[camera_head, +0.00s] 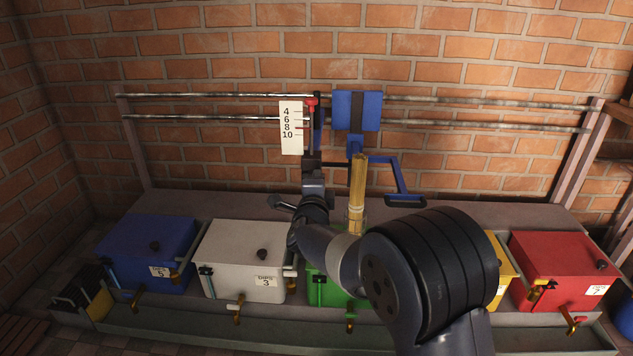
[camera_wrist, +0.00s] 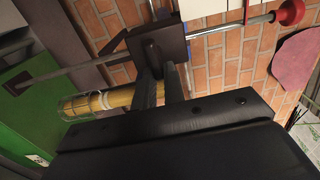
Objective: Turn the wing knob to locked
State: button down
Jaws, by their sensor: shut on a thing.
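My gripper (camera_head: 312,168) is at the rail assembly, just below the white scale plate (camera_head: 291,128) marked 4, 6, 8, 10. In the wrist view its two dark fingers (camera_wrist: 160,78) are closed against a dark block (camera_wrist: 156,42) on a steel rod (camera_wrist: 215,25). The wing knob cannot be made out separately; it seems hidden between the fingers, so its angle cannot be read. A red pointer (camera_head: 311,102) shows beside the scale. A red round cap (camera_wrist: 289,12) is on the rod's end in the wrist view.
A blue carriage (camera_head: 368,110) with a blue handle (camera_head: 402,184) and a yellow-brown cylinder (camera_head: 357,185) stand close to the right of my gripper. Blue (camera_head: 150,245), white (camera_head: 240,248), green (camera_head: 325,290), yellow (camera_head: 503,268) and red (camera_head: 560,262) boxes line the front. A brick wall is behind.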

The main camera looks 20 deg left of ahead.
jog(key=shift+f+m, duration=0.1)
jog(key=shift+m, duration=0.2)
jog(key=c, duration=1.5)
grip_release()
jog(key=shift+p+v, duration=1.3)
jog(key=shift+v, duration=4.15)
jog(key=b+x, duration=0.2)
jog(key=x, duration=0.9)
jog(key=shift+b, duration=0.3)
